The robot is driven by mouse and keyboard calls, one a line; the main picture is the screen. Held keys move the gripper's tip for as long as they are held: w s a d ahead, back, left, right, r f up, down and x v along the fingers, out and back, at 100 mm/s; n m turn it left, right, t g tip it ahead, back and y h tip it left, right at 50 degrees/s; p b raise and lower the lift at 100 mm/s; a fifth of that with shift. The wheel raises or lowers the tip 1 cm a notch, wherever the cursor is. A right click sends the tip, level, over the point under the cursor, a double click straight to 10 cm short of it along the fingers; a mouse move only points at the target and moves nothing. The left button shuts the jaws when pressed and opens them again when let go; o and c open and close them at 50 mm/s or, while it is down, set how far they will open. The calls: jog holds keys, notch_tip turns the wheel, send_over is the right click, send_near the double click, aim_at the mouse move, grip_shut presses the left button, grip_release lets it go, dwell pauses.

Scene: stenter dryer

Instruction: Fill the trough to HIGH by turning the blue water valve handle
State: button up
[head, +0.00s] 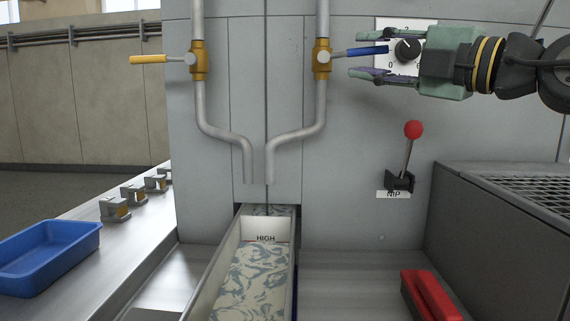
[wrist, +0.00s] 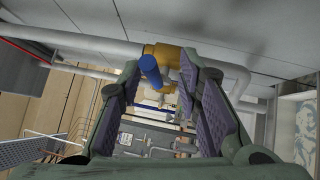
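The blue valve handle (head: 368,51) points right and slightly up from a brass valve (head: 322,59) on the right-hand pipe. My gripper (head: 358,56) is open, with one finger above the handle and one below it in the head view. In the wrist view the blue handle (wrist: 150,71) shows between the spread fingers, nearer the left one; I see no clear contact. The trough (head: 216,270) below has a HIGH mark (head: 265,239) with a red line on its end wall. Pale blue-white marbled contents show just below that line. No stream shows at the pipe outlets.
A yellow handle (head: 148,60) points left on the left-hand pipe. A dial (head: 407,50) is on the panel behind my gripper. A red-knobbed NIP lever (head: 413,130) stands below right. A blue tray (head: 48,258) and a red object (head: 430,295) lie lower down.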

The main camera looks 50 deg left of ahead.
jog(key=w+d+f, duration=0.1)
jog(key=d, duration=0.9)
jog(key=shift+w+f, duration=0.25)
jog(key=shift+f, duration=0.05)
jog(key=w+d+f, duration=0.1)
jog(key=d, duration=1.1)
jog(key=shift+f, duration=0.35)
